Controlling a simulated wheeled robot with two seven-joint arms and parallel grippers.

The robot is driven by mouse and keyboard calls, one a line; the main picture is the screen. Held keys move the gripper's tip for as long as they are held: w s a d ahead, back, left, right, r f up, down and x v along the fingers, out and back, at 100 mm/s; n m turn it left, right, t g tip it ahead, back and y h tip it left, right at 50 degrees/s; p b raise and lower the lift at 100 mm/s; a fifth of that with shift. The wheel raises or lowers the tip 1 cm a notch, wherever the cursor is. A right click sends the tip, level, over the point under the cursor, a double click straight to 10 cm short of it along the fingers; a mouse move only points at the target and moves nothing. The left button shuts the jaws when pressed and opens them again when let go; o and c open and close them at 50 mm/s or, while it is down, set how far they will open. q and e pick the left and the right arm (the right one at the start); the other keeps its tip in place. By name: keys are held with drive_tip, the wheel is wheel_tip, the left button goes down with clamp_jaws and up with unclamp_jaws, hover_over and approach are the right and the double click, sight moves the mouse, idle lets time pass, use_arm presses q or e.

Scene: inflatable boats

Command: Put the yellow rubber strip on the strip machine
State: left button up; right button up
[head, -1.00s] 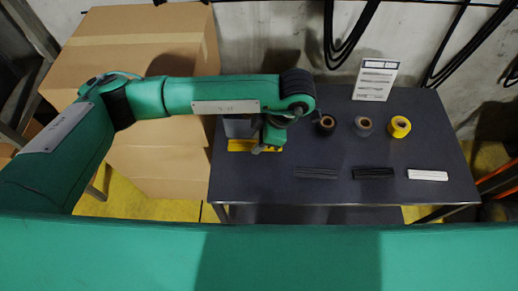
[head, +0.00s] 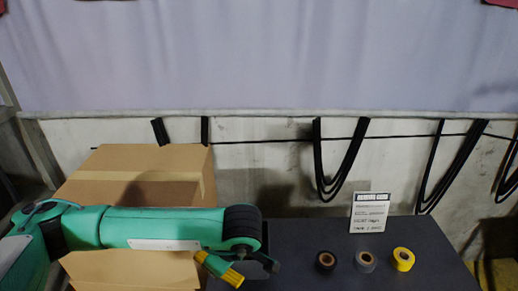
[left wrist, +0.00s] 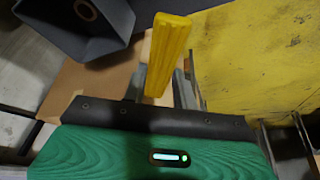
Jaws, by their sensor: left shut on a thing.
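The yellow rubber strip (head: 232,276) is in my left gripper (head: 212,264), at the left end of the dark table. In the left wrist view the strip (left wrist: 168,45) sticks up between the fingers, which are partly hidden behind the gripper's dark front edge. It appears clear of any surface. I cannot make out the strip machine in these frames. My right gripper is not in view.
Cardboard boxes (head: 185,160) stand at left. A dark grey bin (left wrist: 60,35) shows in the left wrist view.

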use_arm(q)
drive_tip(key=w+a+r+m+t+h, duration=0.1)
drive_tip(key=a+r+m, duration=0.4)
drive_tip(key=a+m, duration=0.6)
drive_tip(key=shift+w+a+t+h, duration=0.35)
drive_tip(key=shift+a+t+h, duration=0.15)
drive_tip(key=shift+h, duration=0.9)
